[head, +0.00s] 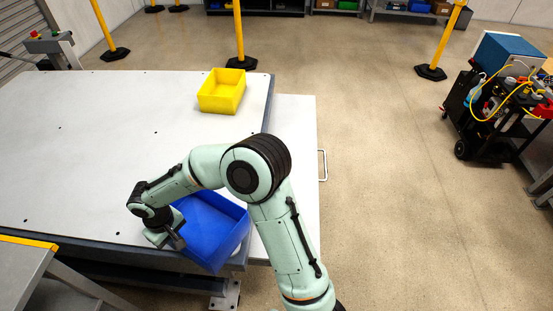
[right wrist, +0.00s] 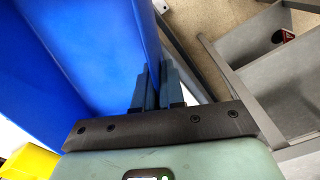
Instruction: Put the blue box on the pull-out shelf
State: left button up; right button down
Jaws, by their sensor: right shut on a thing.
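The blue box (head: 212,228) is open-topped and shows at the near right corner of the table in the head view, overlapping the table edge. It looks turned at an angle; whether it touches the table is hard to tell. My right gripper (head: 179,240) is shut on its left wall. In the right wrist view the fingers (right wrist: 156,92) pinch the blue wall (right wrist: 105,45). The pull-out shelf (head: 295,125) is a white panel extended from the table's right side, with a handle (head: 323,165) on its outer edge. My arm hides part of it. My left gripper is not in view.
A yellow box (head: 221,96) stands on the white table (head: 110,130) near its far right corner. A grey bench (head: 20,275) is at the near left. A loaded black cart (head: 490,110) stands far right. Yellow posts (head: 238,35) stand behind. The visible shelf surface is bare.

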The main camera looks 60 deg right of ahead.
aim_at(296, 156)
jog(key=k+u, duration=0.3)
jog(key=k+j+u, duration=0.1)
jog(key=u, duration=0.2)
jog(key=k+l+u, duration=0.1)
jog(key=u, duration=0.3)
jog(key=k+l+u, duration=0.1)
jog(key=l+u, duration=0.25)
jog(key=k+l, duration=0.25)
jog(key=l, duration=0.2)
jog(key=k+l, duration=0.55)
jog(key=l, duration=0.3)
jog(key=k+l, duration=0.25)
jog(key=l, duration=0.15)
jog(key=k+l, duration=0.3)
jog(key=l, duration=0.15)
jog(key=k+l, duration=0.25)
jog(key=l, duration=0.2)
jog(key=k+l, duration=0.3)
jog(key=l, duration=0.1)
